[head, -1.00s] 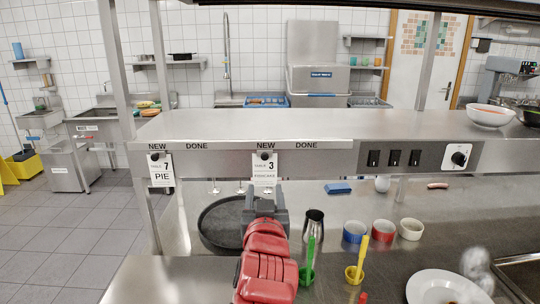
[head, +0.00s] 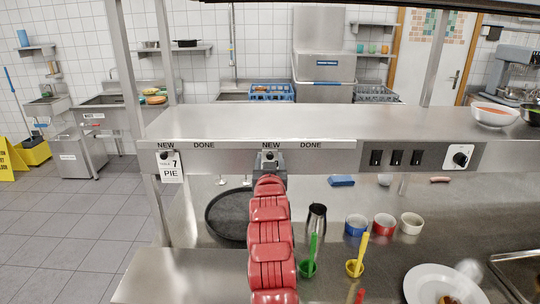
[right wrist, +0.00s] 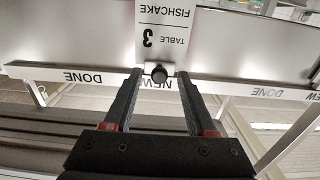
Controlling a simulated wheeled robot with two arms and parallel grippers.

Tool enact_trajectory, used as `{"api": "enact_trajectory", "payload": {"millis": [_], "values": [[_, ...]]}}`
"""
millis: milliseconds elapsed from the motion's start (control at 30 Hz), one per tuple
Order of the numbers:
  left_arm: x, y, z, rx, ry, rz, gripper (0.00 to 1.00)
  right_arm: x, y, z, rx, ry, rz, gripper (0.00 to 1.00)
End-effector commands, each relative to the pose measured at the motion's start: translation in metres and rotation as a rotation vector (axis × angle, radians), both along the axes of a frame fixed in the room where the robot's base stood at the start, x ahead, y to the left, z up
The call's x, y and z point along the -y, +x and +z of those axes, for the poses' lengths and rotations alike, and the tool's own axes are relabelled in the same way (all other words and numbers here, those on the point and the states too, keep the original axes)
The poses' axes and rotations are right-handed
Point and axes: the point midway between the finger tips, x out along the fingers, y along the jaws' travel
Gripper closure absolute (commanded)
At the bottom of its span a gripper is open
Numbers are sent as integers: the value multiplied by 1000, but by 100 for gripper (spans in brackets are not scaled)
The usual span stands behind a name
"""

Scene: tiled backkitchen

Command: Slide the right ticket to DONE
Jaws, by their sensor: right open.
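The right ticket (right wrist: 163,35) is a white card reading TABLE 3 FISHCAKE, upside down in the right wrist view. It hangs by a black knob (right wrist: 159,72) at the NEW label of the rail (right wrist: 50,73). In the head view my gripper hides most of it. The DONE label (head: 311,145) is right of it in the head view and to the left in the right wrist view (right wrist: 83,76). My right gripper (head: 269,158) is open, its fingertips on either side of the knob. Whether they touch it I cannot tell. My left gripper is not in view.
The left ticket (head: 171,168), TABLE 7 PIE, hangs at the left NEW label. The rail right of the right ticket looks clear.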

Motion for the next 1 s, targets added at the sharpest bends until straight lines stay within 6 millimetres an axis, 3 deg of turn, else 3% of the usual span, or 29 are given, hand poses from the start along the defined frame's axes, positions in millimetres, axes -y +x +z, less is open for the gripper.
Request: {"api": "enact_trajectory", "payload": {"millis": [433,733,1000], "values": [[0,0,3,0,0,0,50,1,8,-1,1,0,0,45],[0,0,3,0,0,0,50,1,8,0,1,0,0,99],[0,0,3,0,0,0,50,0,8,0,1,0,0,100]]}}
